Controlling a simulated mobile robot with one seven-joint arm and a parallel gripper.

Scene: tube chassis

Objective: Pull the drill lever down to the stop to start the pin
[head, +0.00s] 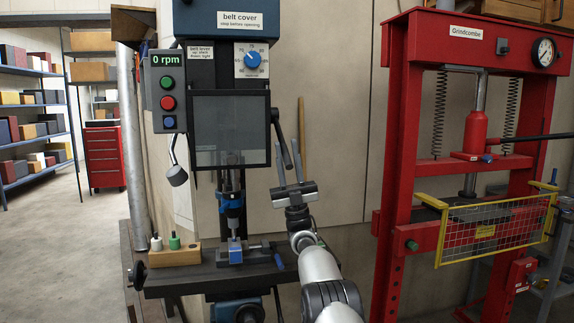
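The drill press stands left of centre in the head view. Its black lever (282,140) slants from a hub at the right of the drill head down to the right. My gripper (288,154) points up at the lever's lower end, with its two fingers spread. The lever end appears between the fingers, but I cannot tell whether they touch it. The blue chuck (231,201) hangs above a small blue block (235,250) on the drill table (200,279). The pin cannot be made out. The speed display (166,60) reads 0 rpm.
A clear guard (230,130) hangs before the spindle. A wooden rack (174,256) with small bottles stands on the drill table's left. A lamp (177,176) hangs at left. A red press (397,140) with a yellow mesh guard (492,230) stands at right. The left floor is clear.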

